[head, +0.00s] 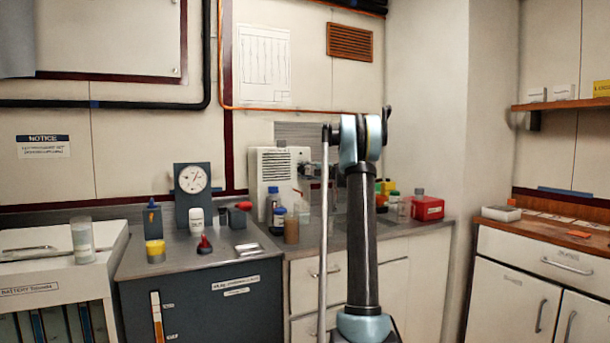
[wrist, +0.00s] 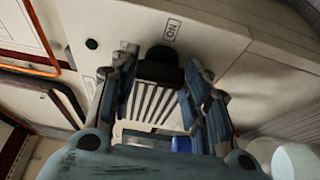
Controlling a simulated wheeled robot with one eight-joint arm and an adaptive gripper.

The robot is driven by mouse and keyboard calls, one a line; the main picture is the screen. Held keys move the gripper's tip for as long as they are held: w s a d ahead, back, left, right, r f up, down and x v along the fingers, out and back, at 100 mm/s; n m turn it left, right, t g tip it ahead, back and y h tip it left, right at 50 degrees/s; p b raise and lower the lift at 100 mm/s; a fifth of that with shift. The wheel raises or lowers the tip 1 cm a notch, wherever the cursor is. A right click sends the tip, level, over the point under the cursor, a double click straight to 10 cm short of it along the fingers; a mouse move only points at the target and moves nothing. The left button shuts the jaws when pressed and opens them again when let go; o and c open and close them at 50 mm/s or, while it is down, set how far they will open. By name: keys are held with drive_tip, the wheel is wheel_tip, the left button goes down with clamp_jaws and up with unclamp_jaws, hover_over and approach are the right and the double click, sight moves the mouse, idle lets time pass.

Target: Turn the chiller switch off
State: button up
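In the wrist view, my gripper (wrist: 160,75) has its two fingers apart, one on each side of a dark block that looks like the switch (wrist: 158,66). I cannot tell whether the fingers touch it. A small label (wrist: 172,30) beyond it appears to read ON upside down. A slotted pale panel (wrist: 148,103) shows between the fingers. In the head view, a white vented box (head: 271,165), perhaps the chiller, stands at the back of the counter.
The grey counter (head: 180,258) holds a gauge (head: 193,181), a red funnel-like item (head: 204,245) and several bottles. A red box (head: 427,208) stands to the right of my arm. In the wrist view, an orange line (wrist: 28,70) runs along the wall at left.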

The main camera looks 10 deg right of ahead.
drive_tip(key=o, duration=0.4)
drive_tip(key=shift+a+f, duration=0.15)
drive_tip(key=shift+f, duration=0.05)
drive_tip(key=shift+o, duration=0.2)
drive_tip(key=shift+r, duration=0.1)
drive_tip(key=v, duration=1.2)
drive_tip(key=shift+w, duration=0.1)
